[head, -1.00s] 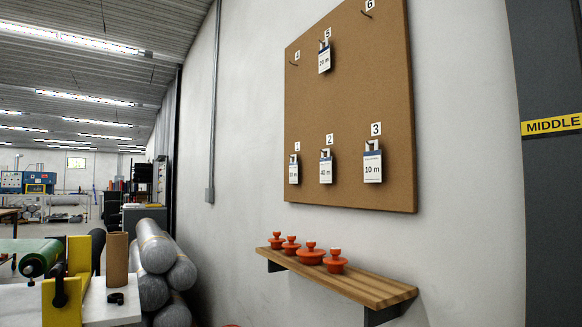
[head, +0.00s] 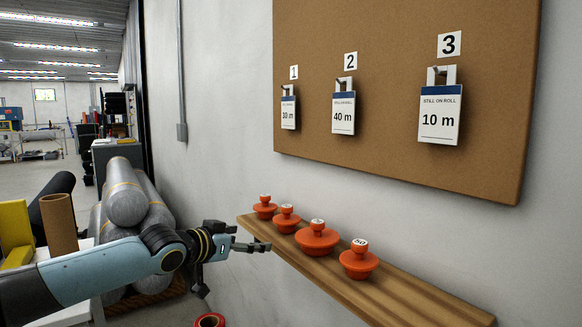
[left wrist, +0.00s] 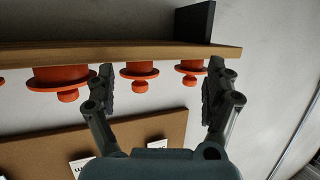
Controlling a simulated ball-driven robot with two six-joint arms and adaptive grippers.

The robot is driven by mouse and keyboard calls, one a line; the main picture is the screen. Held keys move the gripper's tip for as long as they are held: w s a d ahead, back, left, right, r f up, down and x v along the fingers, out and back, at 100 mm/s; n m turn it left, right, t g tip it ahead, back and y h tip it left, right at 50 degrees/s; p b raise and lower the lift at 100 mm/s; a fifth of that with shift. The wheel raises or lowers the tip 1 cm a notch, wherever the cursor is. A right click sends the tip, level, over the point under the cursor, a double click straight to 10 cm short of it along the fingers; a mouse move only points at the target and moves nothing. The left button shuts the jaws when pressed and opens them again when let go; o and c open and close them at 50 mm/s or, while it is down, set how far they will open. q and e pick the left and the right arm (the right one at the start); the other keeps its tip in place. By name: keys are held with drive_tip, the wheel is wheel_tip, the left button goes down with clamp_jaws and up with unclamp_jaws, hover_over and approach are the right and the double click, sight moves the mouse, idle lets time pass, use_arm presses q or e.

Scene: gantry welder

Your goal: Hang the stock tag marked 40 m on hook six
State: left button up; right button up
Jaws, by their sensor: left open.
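The stock tag marked 40 m (head: 344,114) hangs under number 2 on the brown board (head: 400,160), between the 30 m tag (head: 289,113) and the 10 m tag (head: 439,116). Hook six is outside the current head view. My left gripper (head: 262,246) is at the left end of the wooden shelf, below the tags and apart from them. In the left wrist view my left gripper (left wrist: 160,85) is open, with nothing held between its fingers. That view appears upside down, with tags only partly visible at the bottom edge. My right gripper is not in view.
The wall shelf (head: 400,296) carries several orange knobbed weights (head: 358,260), close to my left fingers. Grey rolls (head: 126,192) are stacked at left, near a brown tube (head: 58,224). An orange ring (head: 210,321) lies below. The space before the board is clear.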

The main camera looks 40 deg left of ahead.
use_arm(q)
drive_tip(key=w+d+r+m+t+h+p, duration=0.1)
drive_tip(key=d+r, duration=0.1)
drive_tip(key=r, duration=0.6)
drive_tip(key=w+d+r+m+t+h+p, duration=0.1)
drive_tip(key=d+r, duration=0.2)
drive_tip(key=r, duration=0.4)
drive_tip(key=m+h, duration=0.2)
drive_tip(key=h, duration=0.2)
approach(342, 109)
drive_tip(key=shift+t, duration=0.3)
drive_tip(key=p+x, duration=0.1)
drive_tip(key=x, duration=0.2)
drive_tip(key=p+x, duration=0.1)
drive_tip(key=x, duration=0.3)
drive_tip(key=shift+d+f, duration=0.1)
drive_tip(key=shift+f, duration=0.1)
drive_tip(key=shift+w+d, duration=0.25)
drive_tip(key=shift+w, duration=0.3)
